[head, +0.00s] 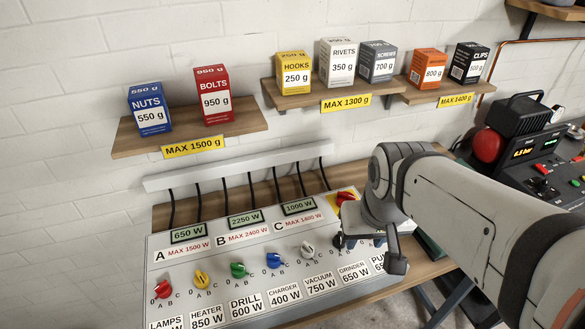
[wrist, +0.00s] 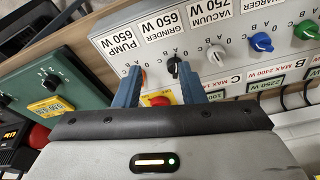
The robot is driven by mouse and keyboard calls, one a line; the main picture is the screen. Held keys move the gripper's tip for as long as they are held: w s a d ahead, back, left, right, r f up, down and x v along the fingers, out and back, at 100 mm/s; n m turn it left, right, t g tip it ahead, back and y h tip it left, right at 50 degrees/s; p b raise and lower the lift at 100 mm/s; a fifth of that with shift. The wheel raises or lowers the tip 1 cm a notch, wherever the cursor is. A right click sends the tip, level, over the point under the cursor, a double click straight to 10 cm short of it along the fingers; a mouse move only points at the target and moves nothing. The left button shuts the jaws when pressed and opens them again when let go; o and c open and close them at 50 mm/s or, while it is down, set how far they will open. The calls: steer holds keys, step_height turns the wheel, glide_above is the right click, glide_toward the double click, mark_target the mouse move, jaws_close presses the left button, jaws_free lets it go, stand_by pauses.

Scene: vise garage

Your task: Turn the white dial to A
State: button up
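The white dial (head: 307,250) is on the sloped panel above the VACUUM 750 W label, between the blue and black dials. Its exact pointer setting is too small to read surely. In the wrist view the white dial (wrist: 216,54) lies just right of my right finger, with its label upside down. My gripper (wrist: 160,88) is open and empty, its two blue-grey fingers apart. The black GRINDER dial (wrist: 173,66) shows between the fingertips, and the right finger is nearest the white dial. I see no contact with any dial. In the head view my arm hides the panel's right end.
Blue (head: 274,260), green (head: 238,270), yellow (head: 202,279) and red (head: 163,289) dials continue leftward. A red button (wrist: 160,100) on yellow shows between my fingers. The display row (head: 245,220) and cables stand behind the dials. A green box (wrist: 52,88) is beside the panel.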

steer(key=shift+o, duration=0.4)
steer(key=shift+s, duration=0.15)
steer(key=shift+o, duration=0.9)
steer(key=shift+w+r, duration=0.15)
steer(key=shift+w, duration=0.05)
steer(key=n+g+h+p, duration=0.4)
steer(key=n+p, duration=0.7)
steer(key=n, duration=0.4)
glide_toward(305, 246)
steer(key=f, duration=0.2)
steer(key=x, duration=0.7)
steer(key=shift+s+d+p, duration=0.15)
steer(key=shift+d+p, duration=0.2)
steer(key=shift+p, duration=0.05)
